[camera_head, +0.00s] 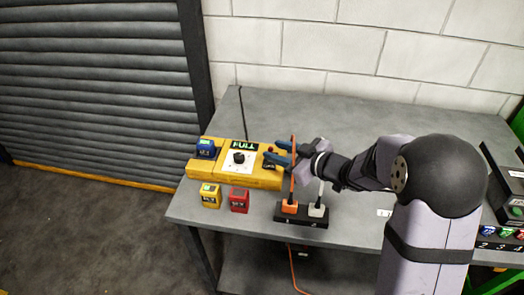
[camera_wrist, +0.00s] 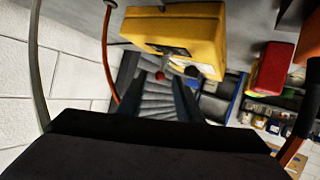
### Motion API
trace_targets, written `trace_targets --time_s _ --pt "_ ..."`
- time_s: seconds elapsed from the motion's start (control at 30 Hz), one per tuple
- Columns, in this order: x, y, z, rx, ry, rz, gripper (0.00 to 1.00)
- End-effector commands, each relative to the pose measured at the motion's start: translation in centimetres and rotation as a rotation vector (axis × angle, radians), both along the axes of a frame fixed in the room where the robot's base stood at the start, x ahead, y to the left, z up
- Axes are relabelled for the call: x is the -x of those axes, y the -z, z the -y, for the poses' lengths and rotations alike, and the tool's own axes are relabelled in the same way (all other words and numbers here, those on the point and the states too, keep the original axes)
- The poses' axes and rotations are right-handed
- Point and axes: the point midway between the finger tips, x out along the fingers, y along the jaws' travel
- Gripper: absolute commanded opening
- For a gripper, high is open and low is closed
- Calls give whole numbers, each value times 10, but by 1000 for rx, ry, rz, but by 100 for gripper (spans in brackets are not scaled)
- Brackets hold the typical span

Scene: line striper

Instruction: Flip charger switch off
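The yellow charger (camera_head: 225,177) sits on the grey table. It bears a "FULL" display (camera_head: 244,146), a black knob (camera_head: 239,157) and a blue battery (camera_head: 206,148) at its left end. A small red part (camera_head: 271,150) shows at its right end, by my fingertips; I cannot tell whether it is the switch. My gripper (camera_head: 277,153) is at the charger's right end, its fingers pointing left. In the wrist view the fingers are apart with nothing held, the red part (camera_wrist: 160,75) shows between them, and the charger (camera_wrist: 190,25) is above. Contact cannot be told.
A yellow battery (camera_head: 210,197) and a red battery (camera_head: 239,201) stand before the charger. A black power strip (camera_head: 302,220) with an orange plug (camera_head: 290,207) and a white plug (camera_head: 317,210) stands below my wrist; cords rise close to it.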

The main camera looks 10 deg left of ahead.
Motion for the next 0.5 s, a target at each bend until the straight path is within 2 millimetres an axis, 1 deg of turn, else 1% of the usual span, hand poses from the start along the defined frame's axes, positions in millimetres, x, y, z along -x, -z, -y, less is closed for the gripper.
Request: trace_targets --time_s 0.27,0.37,0.5 --pt "-2 3 -3 0 6 -6 32" --pt "-6 6 -9 0 5 -7 32" --pt "-16 12 -22 1 5 -8 32"
